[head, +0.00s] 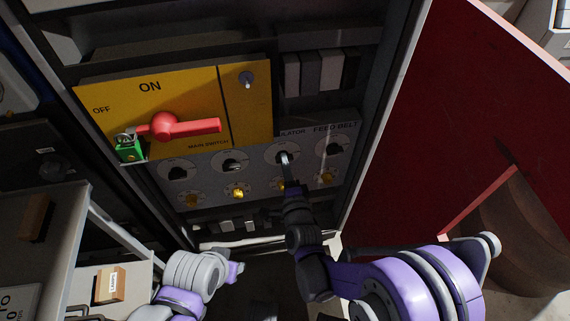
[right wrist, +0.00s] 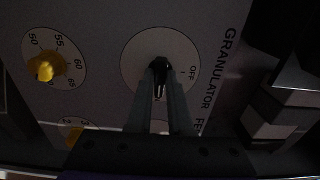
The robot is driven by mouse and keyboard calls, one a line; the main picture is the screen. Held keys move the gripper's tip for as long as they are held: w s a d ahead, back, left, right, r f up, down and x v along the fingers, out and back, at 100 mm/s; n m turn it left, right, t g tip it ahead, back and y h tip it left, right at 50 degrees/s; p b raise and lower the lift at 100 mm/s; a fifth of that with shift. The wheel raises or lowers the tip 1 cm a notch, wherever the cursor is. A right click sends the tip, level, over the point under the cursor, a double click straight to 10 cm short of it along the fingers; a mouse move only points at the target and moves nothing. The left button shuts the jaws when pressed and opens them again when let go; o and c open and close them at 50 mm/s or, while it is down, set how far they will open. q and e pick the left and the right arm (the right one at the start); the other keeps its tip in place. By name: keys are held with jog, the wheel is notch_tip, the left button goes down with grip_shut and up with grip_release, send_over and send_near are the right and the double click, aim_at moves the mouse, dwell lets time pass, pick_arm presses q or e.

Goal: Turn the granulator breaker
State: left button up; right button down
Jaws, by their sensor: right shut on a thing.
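The granulator breaker is a black rotary knob (right wrist: 161,63) on a round white dial plate (right wrist: 136,50) marked OFF, beside the label GRANULATOR. In the head view its dial (head: 272,152) sits in the upper row of the grey panel, left of the FEED BELT dial. My right gripper (head: 286,163) reaches up to it from below. In the right wrist view its two fingers (right wrist: 160,76) are shut on the knob, one on each side. The fingers hide part of the knob, so its exact pointing is hard to read.
A yellow main switch panel (head: 200,85) with a red handle (head: 185,127) and green padlock (head: 130,151) is above left. Other black knobs (head: 232,160) and yellow knobs (head: 238,193) surround the dial. A red cabinet door (head: 450,100) stands open on the right.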

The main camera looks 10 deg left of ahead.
dwell(0.4)
jog(key=c, duration=0.8)
grip_release()
jog(key=shift+c, duration=0.2)
jog(key=p+v, duration=0.1)
jog(key=v, duration=0.9)
jog(key=shift+s+d, duration=0.2)
jog(key=shift+s, duration=0.15)
